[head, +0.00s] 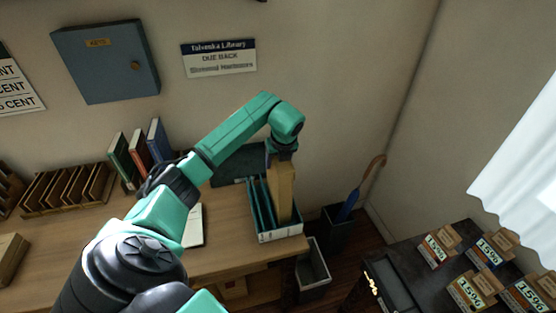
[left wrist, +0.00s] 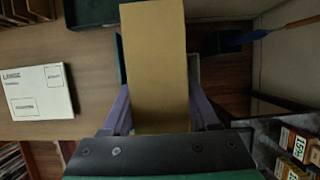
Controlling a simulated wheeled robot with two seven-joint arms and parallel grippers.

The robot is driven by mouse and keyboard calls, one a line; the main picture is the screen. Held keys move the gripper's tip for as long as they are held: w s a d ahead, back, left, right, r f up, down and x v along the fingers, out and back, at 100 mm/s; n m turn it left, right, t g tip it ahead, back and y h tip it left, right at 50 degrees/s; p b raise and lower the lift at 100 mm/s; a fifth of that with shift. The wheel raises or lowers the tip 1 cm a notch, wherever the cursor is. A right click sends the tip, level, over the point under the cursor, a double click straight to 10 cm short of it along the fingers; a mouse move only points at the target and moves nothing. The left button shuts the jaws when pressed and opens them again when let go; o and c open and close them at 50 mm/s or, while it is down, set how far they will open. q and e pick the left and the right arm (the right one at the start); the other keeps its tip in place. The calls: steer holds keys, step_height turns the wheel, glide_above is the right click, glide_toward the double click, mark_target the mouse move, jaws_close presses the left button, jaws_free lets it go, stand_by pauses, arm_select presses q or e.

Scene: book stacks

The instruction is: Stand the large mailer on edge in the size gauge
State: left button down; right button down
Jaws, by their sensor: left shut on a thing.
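The large mailer (head: 286,192) is a tan, flat packet. It stands upright on edge at the right side of the size gauge (head: 280,236), a white-fronted holder with teal dividers at the table's right end. Its lower end meets the gauge's front wall; I cannot tell whether it rests on the bottom. My left gripper (head: 283,160) is above the gauge, shut on the mailer's top. In the left wrist view the mailer (left wrist: 154,65) fills the space between my left gripper's two fingers (left wrist: 160,115). My right gripper is not in view.
A white printed card (left wrist: 42,92) lies on the table left of the gauge. Upright books (head: 140,152) and a wooden rack (head: 70,188) stand further left. A dark bin with an umbrella (head: 347,207) and a dark table with price-tagged boxes (head: 470,288) are right.

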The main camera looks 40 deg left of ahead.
arm_select(q)
steer(key=shift+c, duration=0.8)
jaws_free()
steer(key=shift+s+r, duration=0.1)
steer(key=b+v, duration=0.3)
steer(key=v, duration=0.5)
steer(key=shift+d+r, duration=0.2)
steer(key=shift+r, duration=0.1)
steer(key=p+v, duration=0.1)
steer(key=v, duration=0.2)
steer(key=shift+s+r, duration=0.15)
steer(key=shift+r, duration=0.05)
